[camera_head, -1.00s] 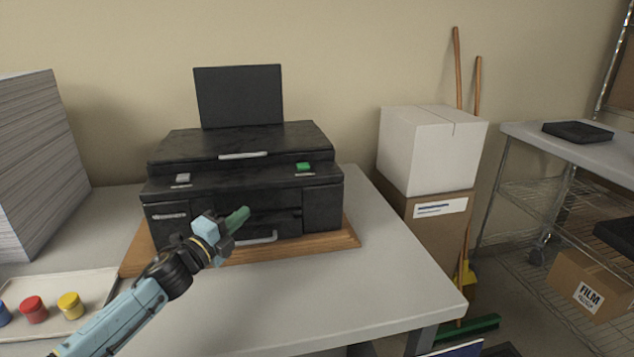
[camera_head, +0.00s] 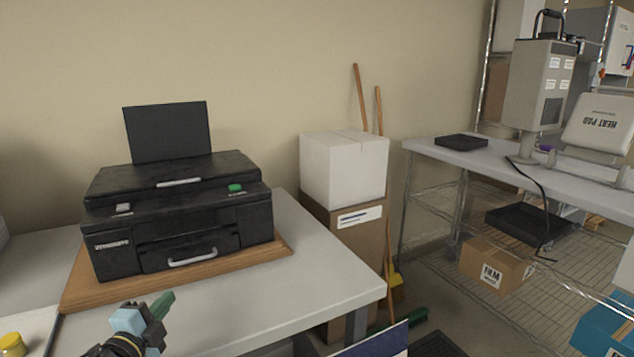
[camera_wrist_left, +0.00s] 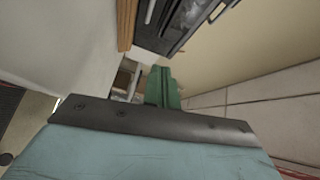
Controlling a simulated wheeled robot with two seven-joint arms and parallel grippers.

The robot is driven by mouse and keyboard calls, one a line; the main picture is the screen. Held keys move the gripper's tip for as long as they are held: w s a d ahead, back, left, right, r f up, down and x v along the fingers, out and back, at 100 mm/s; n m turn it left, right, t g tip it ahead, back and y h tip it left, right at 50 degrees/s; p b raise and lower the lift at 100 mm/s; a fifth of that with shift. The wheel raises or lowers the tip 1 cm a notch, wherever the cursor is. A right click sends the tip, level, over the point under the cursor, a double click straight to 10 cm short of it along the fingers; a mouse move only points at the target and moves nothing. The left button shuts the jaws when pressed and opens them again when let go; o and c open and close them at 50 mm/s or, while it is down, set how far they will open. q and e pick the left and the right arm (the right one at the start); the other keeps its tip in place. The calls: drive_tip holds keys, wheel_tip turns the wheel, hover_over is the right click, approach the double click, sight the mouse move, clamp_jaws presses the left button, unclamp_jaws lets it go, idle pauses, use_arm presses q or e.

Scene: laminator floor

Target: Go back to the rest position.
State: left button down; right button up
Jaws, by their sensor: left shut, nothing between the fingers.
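My left gripper (camera_head: 160,304) is at the lower left of the head view, over the front part of the grey table (camera_head: 255,310). Its green fingers are shut and hold nothing. The fingers also show in the left wrist view (camera_wrist_left: 163,87), together, with the table, printer and wall around them. The black printer (camera_head: 180,215) stands on a wooden board (camera_head: 90,292) behind the gripper, and the gripper is apart from it. My right gripper is not in view.
A white box (camera_head: 343,172) sits on a brown carton (camera_head: 345,235) right of the table. Farther right, a wire-shelf bench (camera_head: 500,170) holds a black tray (camera_head: 461,142) and a heat press (camera_head: 545,90). A film carton (camera_head: 497,265) is below. A yellow jar (camera_head: 12,345) is at lower left.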

use_arm(q)
drive_tip(key=s+d+f+n+g+y, duration=0.2)
drive_tip(key=s+f+n+g, duration=0.1)
drive_tip(key=s+f+n, duration=0.3)
drive_tip(key=s+d+f+n+g+y, duration=0.2)
drive_tip(key=s+d+f+n+g, duration=0.15)
drive_tip(key=s, duration=0.55)
drive_tip(key=s+d+f+n+g, duration=0.1)
drive_tip(key=s+n+g, duration=0.15)
drive_tip(key=s, duration=0.45)
drive_tip(key=s+d+f+n+g+h, duration=0.1)
drive_tip(key=s+f+n+g, duration=0.15)
drive_tip(key=s, duration=0.55)
drive_tip(key=s+d+f+n+g, duration=0.1)
drive_tip(key=s+d+n+g, duration=0.15)
drive_tip(key=s, duration=0.45)
wheel_tip(320, 180, down, 25)
drive_tip(key=s+a+m+g, duration=0.1)
drive_tip(key=s+g, duration=0.1)
drive_tip(key=s+a+f, duration=0.3)
drive_tip(key=s+f, duration=1.1)
drive_tip(key=s, duration=0.1)
drive_tip(key=shift+s+m+g, duration=0.3)
drive_tip(key=shift+g, duration=0.1)
